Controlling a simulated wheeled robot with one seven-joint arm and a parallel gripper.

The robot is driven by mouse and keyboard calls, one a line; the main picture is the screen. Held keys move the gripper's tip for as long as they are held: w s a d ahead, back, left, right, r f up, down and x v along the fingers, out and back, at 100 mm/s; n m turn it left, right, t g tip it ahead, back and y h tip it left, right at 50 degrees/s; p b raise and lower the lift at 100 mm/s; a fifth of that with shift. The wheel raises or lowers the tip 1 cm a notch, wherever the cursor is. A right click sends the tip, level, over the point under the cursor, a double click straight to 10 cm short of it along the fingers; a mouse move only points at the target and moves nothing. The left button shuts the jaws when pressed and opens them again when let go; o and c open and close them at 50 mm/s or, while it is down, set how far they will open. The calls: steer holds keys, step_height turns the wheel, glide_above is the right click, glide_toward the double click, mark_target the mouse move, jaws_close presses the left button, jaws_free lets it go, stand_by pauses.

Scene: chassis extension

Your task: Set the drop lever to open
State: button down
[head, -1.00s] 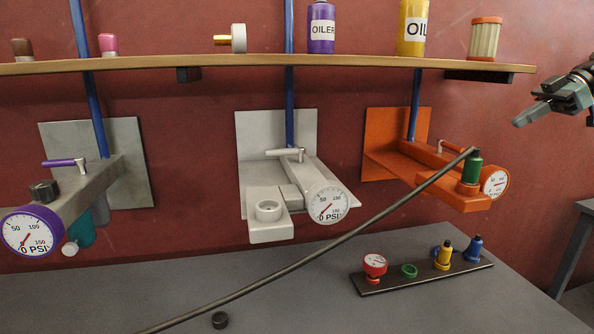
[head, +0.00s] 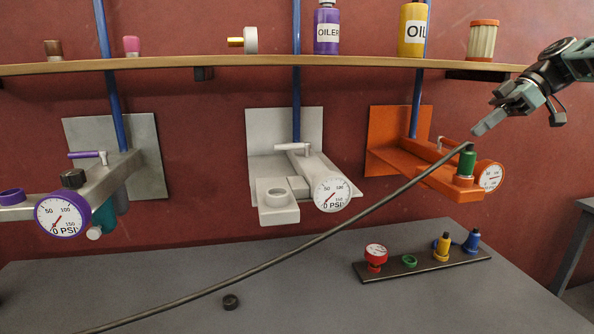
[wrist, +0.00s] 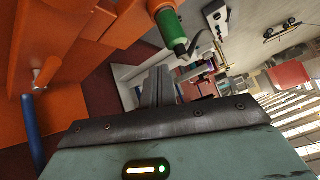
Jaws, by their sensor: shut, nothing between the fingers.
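Three small levers show in the head view, one at each wall station. The orange station (head: 383,140) has an orange-handled lever (head: 452,143) on its top face, lying across the arm; it also shows in the wrist view (wrist: 46,73). The grey station has a purple lever (head: 85,155), and the white station has a white lever (head: 292,147). The frames do not show which is called the drop lever. My gripper (head: 478,130) is shut and empty, above and right of the orange lever. Its fingers (wrist: 158,88) are apart from the lever in the wrist view.
A green fitting (head: 467,164) with a dark hose (head: 330,232) stands on the orange arm, close below my gripper, beside a gauge (head: 489,177). A shelf (head: 350,66) with bottles runs above. A strip of fittings (head: 380,272) lies on the bench.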

steer(key=s+a+f+m+g+h, duration=0.1)
steer(key=s+a+f+h, duration=0.2)
steer(key=a, duration=0.5)
steer(key=s+a+f+m, duration=0.1)
steer(key=s+a+f, duration=0.2)
steer(key=s+a, duration=0.45)
steer(key=s+a+f+m+g+h, duration=0.1)
steer(key=s+a+f+h, duration=0.15)
steer(key=a, duration=0.75)
steer(key=s+f+m+h, duration=0.1)
steer(key=s+f, duration=0.5)
steer(key=s, duration=0.7)
steer(key=s+f+m+t+h, duration=0.1)
steer(key=s+f+m+h, duration=0.1)
steer(key=s+f, duration=0.5)
steer(key=s, duration=0.6)
steer(key=shift+s+a+m+t, duration=0.15)
steer(key=shift+a+m+t, duration=0.15)
steer(key=shift+a+m, duration=0.1)
steer(key=shift+a, duration=0.1)
